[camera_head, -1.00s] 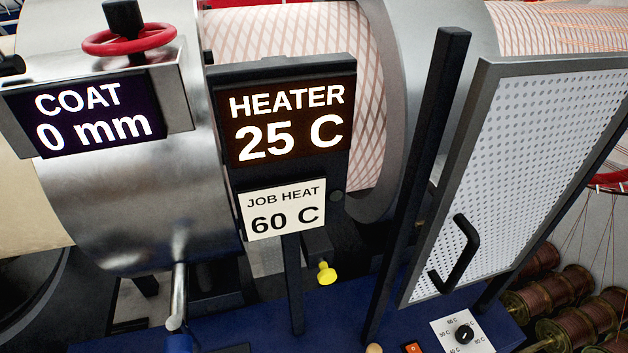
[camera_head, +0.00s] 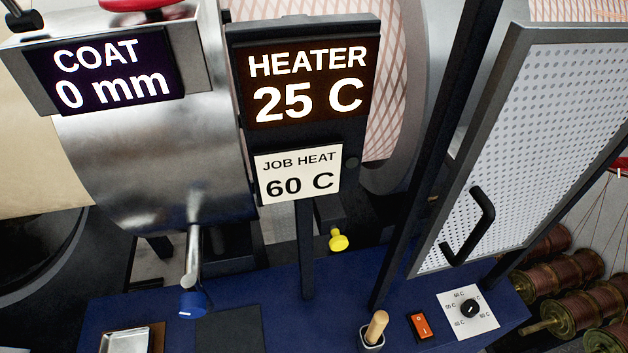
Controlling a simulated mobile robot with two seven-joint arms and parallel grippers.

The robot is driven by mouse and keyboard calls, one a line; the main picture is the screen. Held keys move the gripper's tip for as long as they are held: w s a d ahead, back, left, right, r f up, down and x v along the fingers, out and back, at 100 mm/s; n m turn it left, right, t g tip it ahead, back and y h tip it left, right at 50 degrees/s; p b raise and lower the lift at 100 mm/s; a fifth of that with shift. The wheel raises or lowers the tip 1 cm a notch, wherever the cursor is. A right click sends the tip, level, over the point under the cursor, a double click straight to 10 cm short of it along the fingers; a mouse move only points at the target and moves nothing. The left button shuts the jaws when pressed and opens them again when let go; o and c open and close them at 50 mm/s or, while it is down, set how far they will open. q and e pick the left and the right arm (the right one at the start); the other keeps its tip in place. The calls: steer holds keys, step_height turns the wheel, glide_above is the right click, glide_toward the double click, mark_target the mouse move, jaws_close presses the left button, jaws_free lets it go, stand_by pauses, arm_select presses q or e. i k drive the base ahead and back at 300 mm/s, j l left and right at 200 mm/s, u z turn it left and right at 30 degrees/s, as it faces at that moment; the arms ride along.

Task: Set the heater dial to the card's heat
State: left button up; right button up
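The heater dial is a small black knob (camera_head: 469,309) on a white plate (camera_head: 484,324) at the lower right, with several temperature marks around it. The marks are small, and I cannot tell which one the knob points to. The job card (camera_head: 298,173) reads JOB HEAT 60 C. It sits below the heater display (camera_head: 305,84), which reads HEATER 25 C. Neither of my grippers shows in the head view.
An orange rocker switch (camera_head: 421,325) and a wooden-handled tool in a holder (camera_head: 371,334) are left of the dial. A perforated guard panel (camera_head: 530,130) with a black handle stands above it. Copper spools (camera_head: 575,305) lie right.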

mark_target(470, 308)
steer(key=k+j+z, duration=0.1)
steer(key=k+z, duration=0.15)
steer(key=z, duration=1.05)
steer(key=i+l+u, duration=0.15)
steer(key=l, duration=0.2)
steer(key=k, duration=0.55)
steer(key=l+u, duration=0.05)
